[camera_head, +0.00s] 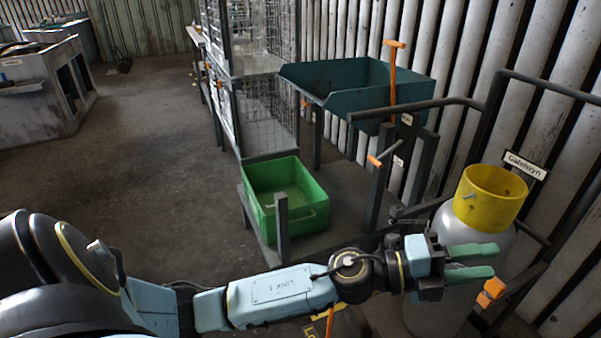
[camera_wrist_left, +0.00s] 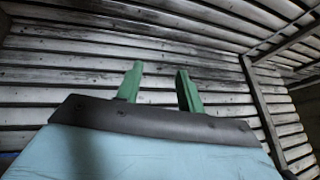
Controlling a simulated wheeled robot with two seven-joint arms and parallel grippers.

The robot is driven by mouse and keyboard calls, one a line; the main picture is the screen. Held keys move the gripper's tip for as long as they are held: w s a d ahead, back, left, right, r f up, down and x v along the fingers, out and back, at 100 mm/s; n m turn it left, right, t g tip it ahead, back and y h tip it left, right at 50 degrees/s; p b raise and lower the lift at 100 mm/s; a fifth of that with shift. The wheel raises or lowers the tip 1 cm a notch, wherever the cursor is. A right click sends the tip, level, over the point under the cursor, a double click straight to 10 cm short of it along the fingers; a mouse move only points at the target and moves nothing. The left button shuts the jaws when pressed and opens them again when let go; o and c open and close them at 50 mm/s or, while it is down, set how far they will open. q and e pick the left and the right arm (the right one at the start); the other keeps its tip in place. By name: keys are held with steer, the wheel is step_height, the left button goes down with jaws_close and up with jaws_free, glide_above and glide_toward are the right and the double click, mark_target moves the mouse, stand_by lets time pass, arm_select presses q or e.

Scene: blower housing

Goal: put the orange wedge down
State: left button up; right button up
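My left gripper (camera_head: 496,261) reaches in from the left, in front of the grey gas cylinder. Its two green fingers are apart with nothing between them. The left wrist view shows the same open, empty fingers (camera_wrist_left: 158,78) against the slatted wall. A small orange block-like piece (camera_head: 491,291) shows just below and right of the fingertips, apart from them. I cannot tell whether it is the orange wedge or a handle on the dark frame. My right gripper is out of view.
A grey cylinder (camera_head: 447,222) with a yellow collar (camera_head: 490,198) stands close behind my left gripper. A green crate (camera_head: 262,207) sits on a low cart, with a teal bin (camera_head: 345,75) behind. Orange-handled levers (camera_head: 393,85) rise nearby. Floor at left is clear.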

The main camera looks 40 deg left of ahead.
arm_select(q)
steer(key=s+a+f+n+t+y, duration=0.1)
steer(key=a+f+n+t+y, duration=0.1)
steer(key=a+f+n+y, duration=0.5)
steer(key=s+a+f+n+t+y, duration=0.1)
steer(key=a+f+n+y, duration=0.2)
steer(key=a+n+y, duration=0.75)
steer(key=s+f+n+g, duration=0.4)
steer(key=s+f+g, duration=0.2)
steer(key=s, duration=0.5)
steer(key=s+f+n+g+h, duration=0.1)
steer(key=s+f+n+g, duration=0.3)
steer(key=s+f+g, duration=0.2)
steer(key=s+f, duration=0.2)
steer(key=s, duration=0.2)
steer(key=shift+s+d+f+n+g, duration=0.2)
steer(key=shift+s+d+n+g, duration=0.1)
steer(key=shift+s+d+n, duration=0.1)
steer(key=shift+h, duration=0.25)
